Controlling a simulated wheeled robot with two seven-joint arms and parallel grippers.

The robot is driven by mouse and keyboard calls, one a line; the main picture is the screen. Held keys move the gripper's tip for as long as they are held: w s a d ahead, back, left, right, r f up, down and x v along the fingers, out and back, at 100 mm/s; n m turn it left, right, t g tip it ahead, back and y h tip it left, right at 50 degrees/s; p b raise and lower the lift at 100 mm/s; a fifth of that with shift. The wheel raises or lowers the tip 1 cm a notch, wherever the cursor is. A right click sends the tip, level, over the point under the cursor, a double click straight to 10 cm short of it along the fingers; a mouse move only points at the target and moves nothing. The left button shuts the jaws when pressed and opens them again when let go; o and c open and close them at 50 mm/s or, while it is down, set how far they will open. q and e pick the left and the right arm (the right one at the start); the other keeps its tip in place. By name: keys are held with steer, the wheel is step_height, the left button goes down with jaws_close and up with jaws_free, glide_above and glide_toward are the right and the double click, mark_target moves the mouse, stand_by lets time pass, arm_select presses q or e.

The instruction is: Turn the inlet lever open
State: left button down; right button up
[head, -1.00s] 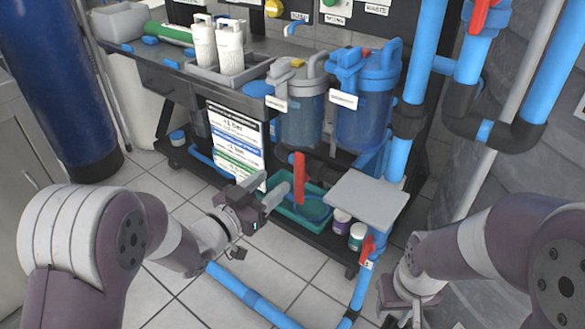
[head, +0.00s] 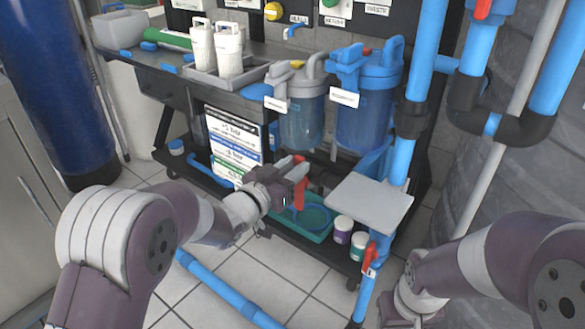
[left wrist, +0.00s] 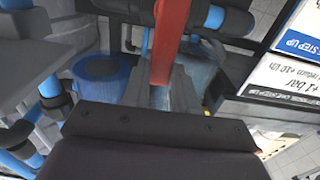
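A red lever (head: 301,196) hangs down below the clear filter housing (head: 301,118) in the head view. My left gripper (head: 298,172) is at this lever and covers part of it. In the left wrist view the lever (left wrist: 172,32) comes down from the top edge, with its lower end at the two grey fingers (left wrist: 165,85). The fingers lie close on either side of it; whether they press on it I cannot tell. No label naming the lever is readable. My right arm's wrist is at the bottom right of the head view; its fingertips are not clearly visible.
A second red lever (head: 369,258) is on the vertical blue pipe. A grey plate (head: 369,202) sticks out to the right of my left gripper. A teal tray (head: 310,229) and two small jars (head: 343,229) stand below. A blue pipe (head: 228,291) crosses the tiled floor.

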arm_select(q)
steer(key=shift+w+a+r+n+p, duration=0.2)
steer(key=shift+n+p, duration=0.3)
steer(key=shift+p, duration=0.35)
steer(key=w+a+f+n+p, duration=0.3)
steer(key=f+n+p, duration=0.3)
steer(key=n+p, duration=0.7)
steer(key=shift+a+f+n+p, duration=0.2)
steer(key=shift+a+n+p, duration=0.35)
steer(key=shift+n, duration=1.45)
steer(key=shift+a, duration=0.15)
steer(key=c, duration=0.9)
jaws_free()
